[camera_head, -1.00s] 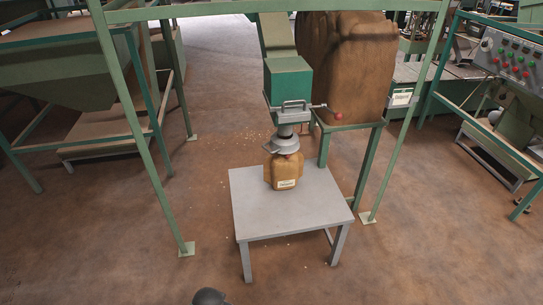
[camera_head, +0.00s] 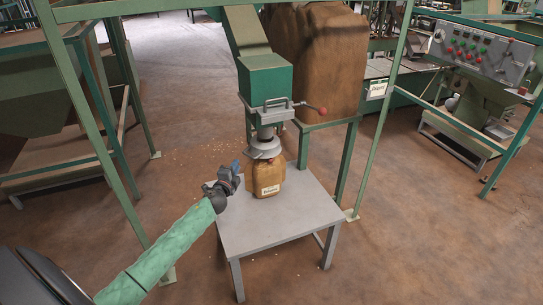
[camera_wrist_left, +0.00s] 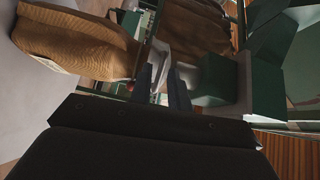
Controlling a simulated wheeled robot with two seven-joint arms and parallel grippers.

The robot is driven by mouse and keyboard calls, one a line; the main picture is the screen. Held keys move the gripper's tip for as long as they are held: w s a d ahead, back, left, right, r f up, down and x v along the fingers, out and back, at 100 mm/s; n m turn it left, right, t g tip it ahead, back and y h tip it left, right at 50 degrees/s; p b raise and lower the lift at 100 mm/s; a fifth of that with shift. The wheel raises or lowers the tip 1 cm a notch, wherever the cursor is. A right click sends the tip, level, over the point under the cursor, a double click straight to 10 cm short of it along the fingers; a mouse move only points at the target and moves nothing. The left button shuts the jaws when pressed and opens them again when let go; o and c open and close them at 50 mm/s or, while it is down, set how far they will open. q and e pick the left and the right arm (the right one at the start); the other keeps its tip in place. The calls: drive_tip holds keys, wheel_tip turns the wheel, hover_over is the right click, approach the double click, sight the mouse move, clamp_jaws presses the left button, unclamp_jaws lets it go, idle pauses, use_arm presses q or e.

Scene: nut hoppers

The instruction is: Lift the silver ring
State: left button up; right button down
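The silver ring (camera_head: 264,149) is a grey, wide-brimmed collar around the spout below the green hopper box (camera_head: 265,83). It sits just above a brown sack-like container (camera_head: 267,177) with a white label, which stands on a grey table (camera_head: 255,236). My left gripper (camera_head: 236,167) is to the left of the ring and container, close but apart from the ring. In the left wrist view, its two dark fingers (camera_wrist_left: 161,88) are apart with nothing held between them. A pale grey part, perhaps the ring, shows just beyond them. My right gripper is not in view.
A handle bar with a red knob (camera_head: 322,111) projects right from the hopper box. Green frame posts (camera_head: 97,150) stand left and right of the table. A control panel (camera_head: 481,52) is at the far right. The table's front is clear.

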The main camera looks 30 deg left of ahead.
sight(249, 156)
use_arm(q)
drive_tip(key=shift+w+d+r+m+t+h+p, duration=0.2)
drive_tip(key=shift+w+d+m+h, duration=0.15)
drive_tip(key=shift+w, duration=1)
drive_tip(key=shift+w+d+r+m+t+h+p, duration=0.2)
drive_tip(key=shift+w+m+h, duration=0.25)
drive_tip(key=shift+w, duration=0.85)
drive_tip(key=shift+w+d+r+m+h+p, duration=0.15)
drive_tip(key=shift+w+d+m+h, duration=0.2)
drive_tip(key=shift+w, duration=1)
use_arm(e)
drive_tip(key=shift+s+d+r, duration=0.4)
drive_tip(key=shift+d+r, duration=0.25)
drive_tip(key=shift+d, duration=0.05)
use_arm(q)
clamp_jaws()
